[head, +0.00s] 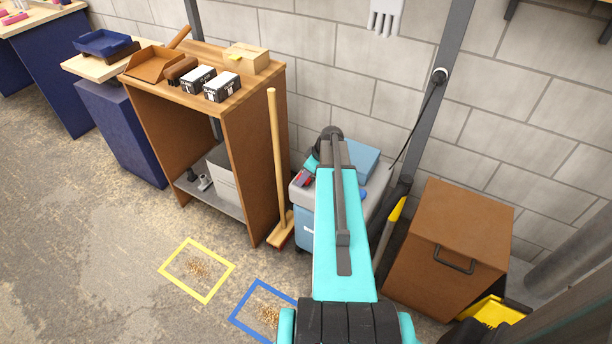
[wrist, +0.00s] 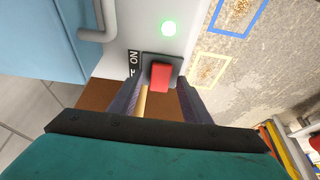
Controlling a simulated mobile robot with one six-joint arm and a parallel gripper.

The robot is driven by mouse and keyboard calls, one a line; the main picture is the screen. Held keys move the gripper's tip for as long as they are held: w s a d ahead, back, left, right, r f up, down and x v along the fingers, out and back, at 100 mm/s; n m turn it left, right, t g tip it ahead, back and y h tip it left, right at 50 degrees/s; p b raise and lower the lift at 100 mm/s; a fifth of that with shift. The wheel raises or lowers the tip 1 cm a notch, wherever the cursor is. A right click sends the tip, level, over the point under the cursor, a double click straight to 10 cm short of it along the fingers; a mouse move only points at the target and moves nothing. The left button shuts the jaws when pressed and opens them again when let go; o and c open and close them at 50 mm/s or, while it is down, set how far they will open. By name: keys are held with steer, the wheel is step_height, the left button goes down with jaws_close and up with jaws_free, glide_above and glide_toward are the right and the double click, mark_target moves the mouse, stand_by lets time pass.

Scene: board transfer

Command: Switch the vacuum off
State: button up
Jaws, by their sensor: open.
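The vacuum (head: 305,232) stands against the wall in the head view, with a blue body and a grey top, partly hidden behind my arm. Its red switch (wrist: 160,77) sits in a dark plate on the pale top in the wrist view. The word ON is printed beside the plate, and a green light (wrist: 169,28) glows near it. My gripper (wrist: 160,90) is open and empty, with a finger on each side of the switch. I cannot tell whether the fingers touch it. In the head view my arm mostly hides the gripper.
A broom (head: 276,160) leans by the brown shelf (head: 262,165) left of the vacuum. A brown cabinet (head: 448,240) stands to its right. A black cord (head: 412,135) runs to a wall post. Yellow (head: 170,262) and blue (head: 240,311) floor squares hold crumbs. The left floor is open.

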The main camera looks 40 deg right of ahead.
steer(key=shift+f, duration=0.15)
steer(key=c, duration=1)
steer(key=shift+c, duration=0.2)
steer(key=shift+w, duration=0.1)
steer(key=shift+w+a+g+h+p, duration=0.1)
steer(key=shift+w+g+h+p, duration=0.25)
steer(key=shift+g+p, duration=0.6)
steer(key=shift+w+a+g+h+p, duration=0.15)
steer(key=shift+g+p, duration=0.2)
steer(key=shift+g, duration=0.3)
steer(key=shift+w+d+g+h+p, duration=0.1)
steer(key=shift+g+p, duration=0.2)
steer(key=shift+g, duration=0.3)
steer(key=o, duration=1)
steer(key=shift+o, duration=0.2)
